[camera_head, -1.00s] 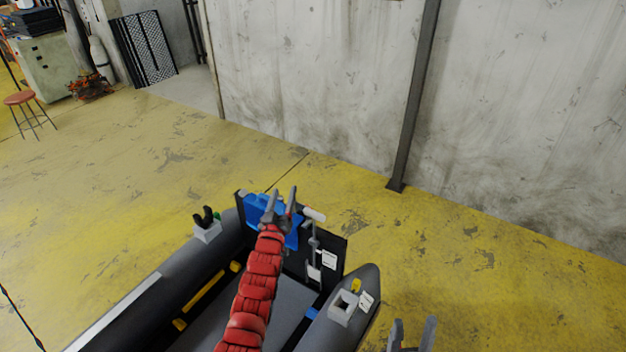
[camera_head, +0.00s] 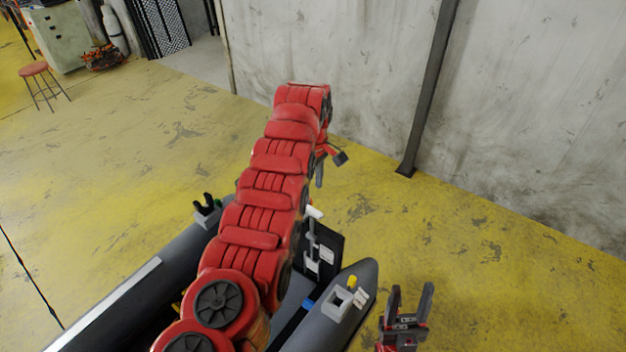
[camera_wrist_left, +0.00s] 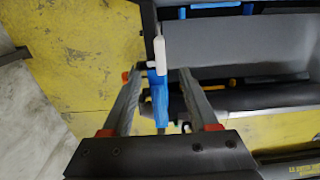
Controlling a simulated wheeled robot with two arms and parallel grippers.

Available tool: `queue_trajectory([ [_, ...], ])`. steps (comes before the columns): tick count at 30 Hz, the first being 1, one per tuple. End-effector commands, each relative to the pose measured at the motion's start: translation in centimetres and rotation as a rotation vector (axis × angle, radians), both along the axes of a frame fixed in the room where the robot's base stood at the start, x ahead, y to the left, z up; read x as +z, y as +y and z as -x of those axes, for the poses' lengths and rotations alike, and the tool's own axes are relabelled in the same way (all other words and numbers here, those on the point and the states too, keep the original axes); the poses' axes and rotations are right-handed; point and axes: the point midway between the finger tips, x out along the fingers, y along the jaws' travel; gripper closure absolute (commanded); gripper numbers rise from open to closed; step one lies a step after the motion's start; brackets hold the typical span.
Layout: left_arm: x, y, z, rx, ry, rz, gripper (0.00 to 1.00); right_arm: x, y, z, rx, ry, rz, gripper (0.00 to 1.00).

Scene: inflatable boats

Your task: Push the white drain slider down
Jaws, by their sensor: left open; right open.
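The dark transom board (camera_head: 332,243) of the grey inflatable boat carries an upright rod with a white cylindrical end (camera_head: 314,212) on top. A small white piece (camera_head: 312,265) sits at the rod's foot; I cannot tell which white part is the drain slider. My left gripper (camera_head: 329,167) is open and empty above and beyond the transom. In the left wrist view its spread fingers (camera_wrist_left: 160,82) frame the blue pad (camera_wrist_left: 160,100) and the white cylindrical end (camera_wrist_left: 160,54), with no visible grip. My right gripper (camera_head: 407,303) is open and empty, right of the boat.
The boat's right tube (camera_head: 340,318) bears a white square fitting (camera_head: 338,302) and a yellow cap. A black holder (camera_head: 207,204) stands on the left tube. My red left arm hides much of the boat. A concrete wall (camera_head: 530,110) rises behind open yellow floor.

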Motion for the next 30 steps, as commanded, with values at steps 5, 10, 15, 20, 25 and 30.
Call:
queue_trajectory([
  [5, -0.9, 0.0, 0.0, 0.000, 0.002, -0.001, 0.40, 0.3, 0.0, 0.0, 0.000, 0.000, 0.000, 0.50],
  [10, -3.0, 0.1, 0.1, 0.000, 0.005, -0.002, 0.40, 0.5, 0.0, 0.0, 0.000, 0.000, 0.000, 0.50],
  [15, -6.0, 0.1, 0.1, 0.001, 0.004, -0.002, 0.40, -0.2, 0.0, 0.0, 0.000, 0.000, 0.000, 0.50],
  [20, -8.9, 0.1, 0.0, 0.000, 0.001, -0.001, 0.40, -2.4, 0.0, 0.0, 0.000, 0.000, 0.000, 0.50],
  [25, -10.1, 0.1, -0.1, 0.000, -0.004, 0.000, 0.40, -3.5, 0.0, 0.0, 0.000, 0.000, 0.000, 0.50],
  [30, -10.1, 0.0, -0.1, 0.000, -0.004, 0.000, 0.40, -3.5, 0.0, 0.0, 0.000, 0.000, 0.000, 0.50],
])
